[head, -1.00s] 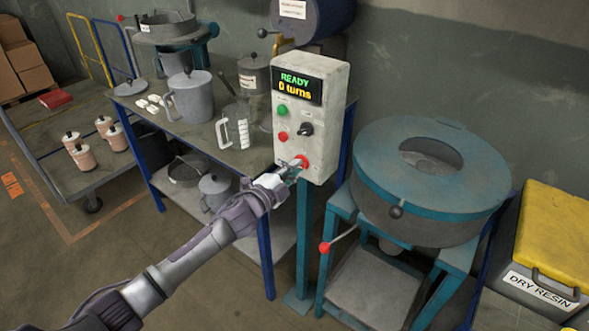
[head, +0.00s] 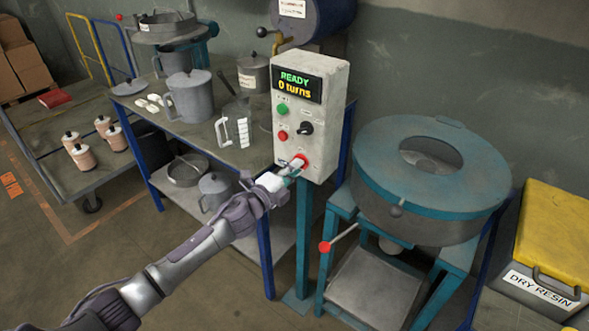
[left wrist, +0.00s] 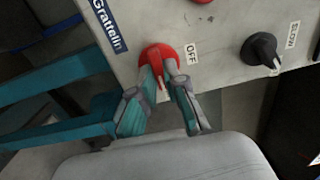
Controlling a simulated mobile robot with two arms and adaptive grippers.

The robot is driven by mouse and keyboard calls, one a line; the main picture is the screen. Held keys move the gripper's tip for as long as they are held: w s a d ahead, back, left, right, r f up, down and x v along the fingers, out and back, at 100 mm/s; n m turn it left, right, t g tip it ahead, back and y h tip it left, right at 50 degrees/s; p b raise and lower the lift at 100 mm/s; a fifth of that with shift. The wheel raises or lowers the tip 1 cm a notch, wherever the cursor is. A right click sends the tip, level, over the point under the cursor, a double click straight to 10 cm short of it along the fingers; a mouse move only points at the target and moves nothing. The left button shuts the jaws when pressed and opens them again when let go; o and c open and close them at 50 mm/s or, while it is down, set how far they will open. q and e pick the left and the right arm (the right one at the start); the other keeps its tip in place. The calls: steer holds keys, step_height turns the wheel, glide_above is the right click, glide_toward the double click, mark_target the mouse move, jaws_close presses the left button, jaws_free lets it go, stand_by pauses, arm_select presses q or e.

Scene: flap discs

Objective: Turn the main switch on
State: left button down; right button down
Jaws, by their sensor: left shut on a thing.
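The main switch is a red knob (head: 299,161) low on the front of the pale control box (head: 317,150). The display (head: 296,85) is lit and reads READY, 0 turns. My right gripper is not in view.
The box also carries a green button (head: 282,109), a red button (head: 282,135) and a black knob (head: 305,129). A round teal-topped machine (head: 385,165) stands close on the right. A workbench (head: 200,130) with jugs is behind on the left.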

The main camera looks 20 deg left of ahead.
arm_select(q)
steer(key=shift+f, duration=0.1)
steer(key=c, duration=1.2)
jaws_free()
steer(key=shift+s, duration=0.1)
steer(key=v, duration=1.2)
